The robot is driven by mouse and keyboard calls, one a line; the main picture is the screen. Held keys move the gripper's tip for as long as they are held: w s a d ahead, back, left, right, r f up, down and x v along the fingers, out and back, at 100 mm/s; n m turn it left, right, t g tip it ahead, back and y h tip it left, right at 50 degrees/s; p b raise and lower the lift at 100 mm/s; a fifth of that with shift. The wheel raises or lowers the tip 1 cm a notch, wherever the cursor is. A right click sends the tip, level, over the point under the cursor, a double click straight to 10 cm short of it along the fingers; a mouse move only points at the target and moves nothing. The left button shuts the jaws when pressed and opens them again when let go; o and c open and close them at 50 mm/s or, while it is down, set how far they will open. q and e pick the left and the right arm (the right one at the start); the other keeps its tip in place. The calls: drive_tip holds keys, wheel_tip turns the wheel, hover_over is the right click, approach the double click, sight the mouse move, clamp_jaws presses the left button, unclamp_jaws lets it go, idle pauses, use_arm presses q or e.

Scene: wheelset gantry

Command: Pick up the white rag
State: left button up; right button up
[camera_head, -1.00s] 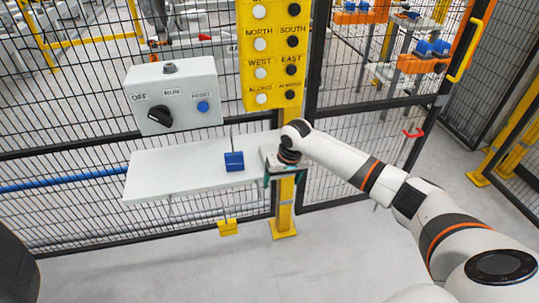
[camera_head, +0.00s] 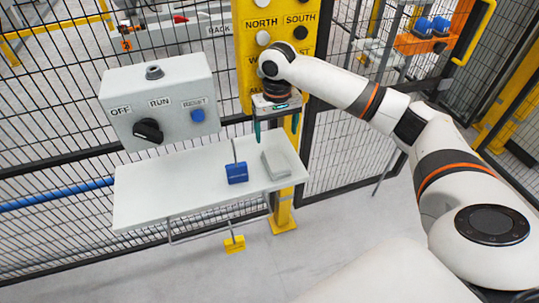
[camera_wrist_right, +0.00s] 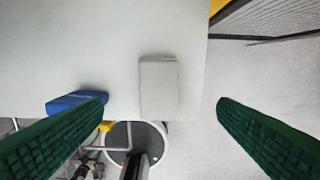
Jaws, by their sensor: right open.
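The white rag (camera_head: 275,164) lies as a small folded, pale block near the right end of the white shelf (camera_head: 175,187). In the right wrist view the rag (camera_wrist_right: 159,88) lies near the shelf's edge, between the two green fingers in the picture. My right gripper (camera_head: 276,128) is open and empty, fingers pointing down, above the shelf and apart from the rag. Its fingers also frame the right wrist view (camera_wrist_right: 162,104). My left gripper is not in view.
A grey control box (camera_head: 160,100) stands above the shelf's back left. A yellow post with a button panel (camera_head: 277,40) and mesh fence stand behind. A yellow tag (camera_head: 234,244) hangs below. The shelf's left part is clear.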

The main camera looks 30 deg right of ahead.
hover_over(276, 158)
drive_tip(key=f, duration=0.5)
drive_tip(key=shift+d, duration=0.2)
drive_tip(key=shift+f, duration=0.3)
drive_tip(key=f, duration=0.4)
drive_tip(key=shift+s+a+f+p, duration=0.1)
drive_tip(key=shift+a+f+p, duration=0.05)
drive_tip(key=shift+a+p, duration=0.15)
drive_tip(key=shift+d+f, duration=0.1)
drive_tip(key=shift+f, duration=0.3)
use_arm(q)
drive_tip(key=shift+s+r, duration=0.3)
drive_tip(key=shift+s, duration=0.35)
